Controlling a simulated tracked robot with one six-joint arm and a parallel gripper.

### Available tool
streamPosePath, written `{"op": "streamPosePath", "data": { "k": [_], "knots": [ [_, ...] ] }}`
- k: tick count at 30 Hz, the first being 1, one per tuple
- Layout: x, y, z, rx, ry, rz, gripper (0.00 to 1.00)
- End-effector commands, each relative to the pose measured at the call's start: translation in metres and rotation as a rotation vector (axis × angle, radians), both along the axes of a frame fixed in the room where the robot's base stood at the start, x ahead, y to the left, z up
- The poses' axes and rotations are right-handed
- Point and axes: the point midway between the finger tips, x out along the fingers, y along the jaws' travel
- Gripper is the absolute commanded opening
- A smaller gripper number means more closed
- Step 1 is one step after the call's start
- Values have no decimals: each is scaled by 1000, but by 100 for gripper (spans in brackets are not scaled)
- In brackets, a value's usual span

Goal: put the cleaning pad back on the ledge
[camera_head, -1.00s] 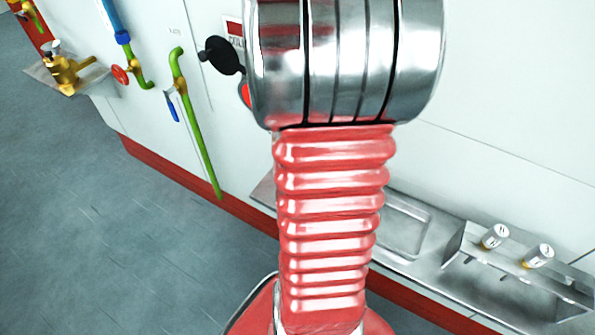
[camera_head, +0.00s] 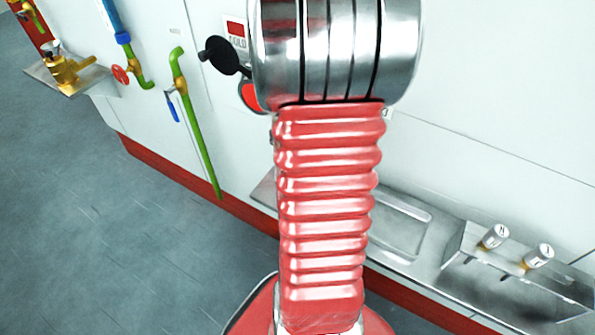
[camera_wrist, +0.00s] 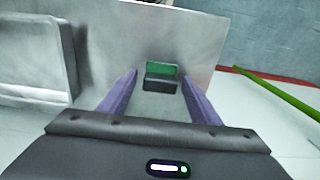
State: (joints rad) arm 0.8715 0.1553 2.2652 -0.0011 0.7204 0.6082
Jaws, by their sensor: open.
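The cleaning pad (camera_wrist: 161,84), a small block with a green part and a dark part, shows in the wrist view. It appears to rest on the bare end of the grey metal ledge (camera_wrist: 207,50), near its edge. My gripper (camera_wrist: 160,76) has its two purple fingers apart, one on each side of the pad in the picture. A gap shows on both sides, and I cannot tell the height of the fingertips above the ledge. In the head view the ledge (camera_head: 432,262) runs along the white wall; my arm hides the pad and the gripper there.
A recessed tray (camera_head: 398,228) lies in the ledge, with a metal holder (camera_head: 515,268) carrying two labelled knobs to its right. A green pipe (camera_head: 196,125) and a black round part (camera_head: 221,55) stand out from the wall. Open floor (camera_head: 60,200) lies at the left.

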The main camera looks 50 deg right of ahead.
Motion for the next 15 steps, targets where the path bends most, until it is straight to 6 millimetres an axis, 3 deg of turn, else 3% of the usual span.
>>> {"op": "streamPosePath", "data": {
  "k": [8, 15],
  "knots": [
    [0, 0, 9, -2, -1, 0, 57],
    [1, -1, 41, -4, -3, 0, 57]
  ]
}}
